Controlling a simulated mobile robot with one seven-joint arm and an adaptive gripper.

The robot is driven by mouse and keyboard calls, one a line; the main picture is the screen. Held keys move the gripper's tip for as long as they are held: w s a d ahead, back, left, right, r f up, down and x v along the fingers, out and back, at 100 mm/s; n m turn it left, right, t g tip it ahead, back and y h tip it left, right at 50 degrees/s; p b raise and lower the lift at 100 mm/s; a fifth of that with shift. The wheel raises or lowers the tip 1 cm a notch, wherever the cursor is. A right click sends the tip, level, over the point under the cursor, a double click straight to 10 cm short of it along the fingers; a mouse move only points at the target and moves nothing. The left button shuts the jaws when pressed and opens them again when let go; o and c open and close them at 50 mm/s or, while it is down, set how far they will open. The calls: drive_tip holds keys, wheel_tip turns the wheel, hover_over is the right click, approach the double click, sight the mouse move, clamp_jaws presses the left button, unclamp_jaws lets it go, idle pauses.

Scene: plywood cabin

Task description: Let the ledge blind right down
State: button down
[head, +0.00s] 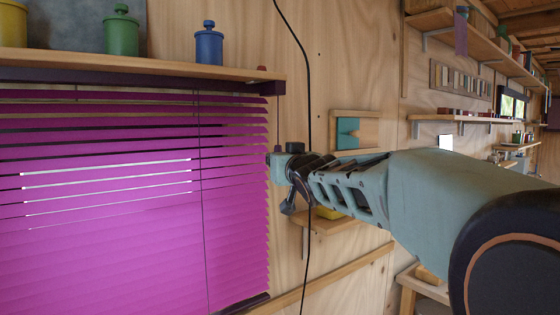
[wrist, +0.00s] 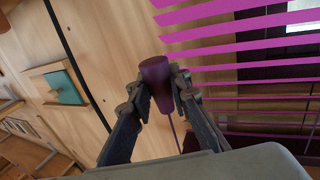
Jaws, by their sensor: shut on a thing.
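The ledge blind (head: 130,215) has magenta slats and hangs below the wooden ledge (head: 150,68) on the left in the head view. Narrow gaps of light show between some middle slats. Its dark bottom rail (head: 246,303) shows at the lower right of the blind. My gripper (head: 283,172) is at the blind's right edge. In the wrist view my gripper (wrist: 160,92) is shut on a dark purple cord pull (wrist: 155,72), a tapered knob with a thin cord. The slats (wrist: 240,35) are close to the right of the fingers there. The pull is hardly visible in the head view.
Blue (head: 209,46) and green (head: 121,32) jars stand on the ledge. A black cable (head: 306,90) hangs down the wall by my gripper. A teal panel in a wooden frame (head: 352,118) and a small shelf (head: 335,226) are to the right.

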drive_tip(key=shift+r, duration=0.45)
drive_tip(key=c, duration=1.8)
unclamp_jaws()
drive_tip(key=shift+o, duration=0.2)
drive_tip(key=shift+f, duration=0.2)
drive_tip(key=shift+d+f, duration=0.1)
drive_tip(key=shift+f, duration=0.15)
